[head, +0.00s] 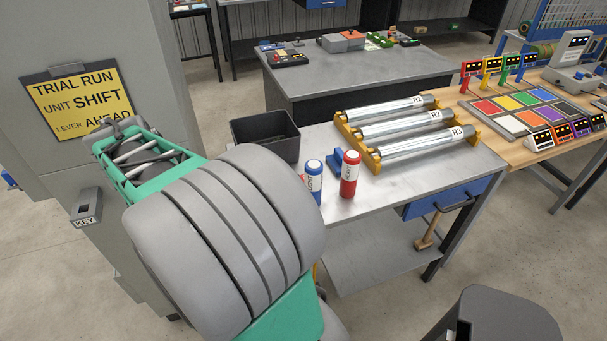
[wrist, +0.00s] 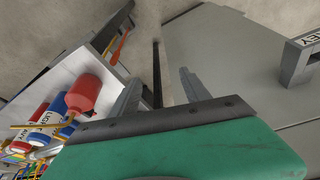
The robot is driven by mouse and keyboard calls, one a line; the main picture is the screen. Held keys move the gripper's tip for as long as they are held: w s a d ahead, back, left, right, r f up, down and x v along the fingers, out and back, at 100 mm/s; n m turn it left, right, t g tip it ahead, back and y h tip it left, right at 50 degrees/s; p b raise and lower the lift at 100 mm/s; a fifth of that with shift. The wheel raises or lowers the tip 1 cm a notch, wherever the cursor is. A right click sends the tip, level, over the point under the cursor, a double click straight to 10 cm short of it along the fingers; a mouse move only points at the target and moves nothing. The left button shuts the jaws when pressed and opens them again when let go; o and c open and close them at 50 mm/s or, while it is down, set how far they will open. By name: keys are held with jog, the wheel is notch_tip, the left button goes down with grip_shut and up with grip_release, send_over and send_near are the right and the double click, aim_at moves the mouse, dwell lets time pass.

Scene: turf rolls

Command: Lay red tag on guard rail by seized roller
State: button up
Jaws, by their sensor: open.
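Three metal rollers labelled R1 (head: 391,109), R2 (head: 399,124) and R3 (head: 414,143) lie side by side on yellow end supports (head: 367,150) on the grey bench (head: 325,222). I cannot tell which roller is seized, or make out a guard rail for certain. I cannot pick out a loose red tag; a red tile (head: 487,108) lies on the board on the right-hand table. My gripper (wrist: 160,92) shows in the wrist view with its two fingers apart and nothing between them. It hangs over the gap between the bench and the grey cabinet.
A blue bottle (head: 313,180) and a red bottle (head: 349,175) stand at the bench's near edge, beside a dark open bin (head: 264,138). A KEY holder (head: 87,208) juts from the cabinet (head: 60,175). A yellow sign (head: 80,99) reads "TRIAL RUN UNIT SHIFT LEVER AHEAD".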

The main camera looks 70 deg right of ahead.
jog(key=s+d+f+m+g+p, duration=0.1)
jog(key=s+d+m, duration=0.25)
jog(key=d, duration=0.45)
jog(key=s+d+m+g+p, duration=0.1)
jog(key=s+d+m+g, duration=0.15)
jog(key=d+m, duration=0.4)
jog(key=s+d+f+m+g+p, duration=0.1)
jog(key=s+d+m, duration=0.2)
jog(key=d, duration=0.6)
jog(key=s+d+f+p, duration=0.1)
jog(key=s+f, duration=0.1)
jog(key=s+d+f+m, duration=0.1)
jog(key=s+d+f, duration=0.1)
jog(key=s+f, duration=0.1)
jog(key=s+d+f+m+p, duration=0.1)
jog(key=s+d+f, duration=0.1)
jog(key=f, duration=0.1)
jog(key=shift+s+p, duration=0.25)
jog(key=shift+p, duration=0.1)
jog(key=shift+f, duration=0.25)
grip_shut()
